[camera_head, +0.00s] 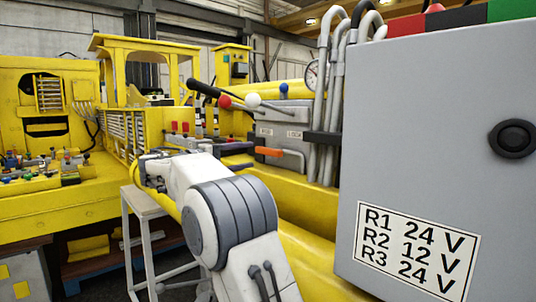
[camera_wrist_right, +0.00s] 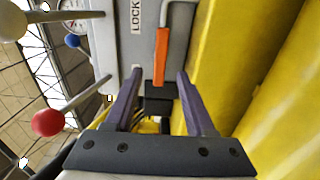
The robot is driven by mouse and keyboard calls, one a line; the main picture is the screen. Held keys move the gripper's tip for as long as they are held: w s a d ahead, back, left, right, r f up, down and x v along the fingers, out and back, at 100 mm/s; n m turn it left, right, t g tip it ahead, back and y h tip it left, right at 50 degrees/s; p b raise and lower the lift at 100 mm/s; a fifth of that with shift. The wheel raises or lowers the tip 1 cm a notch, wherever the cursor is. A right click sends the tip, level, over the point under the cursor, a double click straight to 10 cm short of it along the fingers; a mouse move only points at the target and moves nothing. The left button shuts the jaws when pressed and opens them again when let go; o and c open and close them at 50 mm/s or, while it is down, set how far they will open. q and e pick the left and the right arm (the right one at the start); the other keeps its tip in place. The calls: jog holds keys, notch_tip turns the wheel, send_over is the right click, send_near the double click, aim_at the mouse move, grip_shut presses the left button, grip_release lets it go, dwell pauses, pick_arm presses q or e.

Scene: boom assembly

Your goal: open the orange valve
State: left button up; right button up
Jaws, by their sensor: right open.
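The orange valve handle (camera_head: 269,151) sticks out to the left from the grey panel, joined to a bent grey pipe. In the right wrist view the orange handle (camera_wrist_right: 161,52) stands upright in the picture, its near end in line with the gap between my fingers. My right gripper (camera_head: 247,156) is open at the left end of the handle. Its two purple-grey fingers (camera_wrist_right: 159,73) stand on either side of the handle's line, with no contact visible. My left gripper is not in view.
Levers with a red (camera_head: 225,101), a white (camera_head: 253,100) and a blue knob (camera_head: 284,88) stand just above the handle. A grey cabinet (camera_head: 430,130) fills the right. Grey pipes (camera_head: 325,110) run beside it. The yellow boom (camera_head: 305,203) lies below.

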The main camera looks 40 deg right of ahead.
aim_at(266, 152)
jog(key=d, duration=0.3)
jog(key=d+p, duration=0.1)
jog(key=d, duration=0.2)
jog(key=d+p, duration=0.1)
jog(key=d, duration=0.2)
jog(key=shift+w, duration=0.35)
jog(key=shift+a, duration=0.1)
grip_shut()
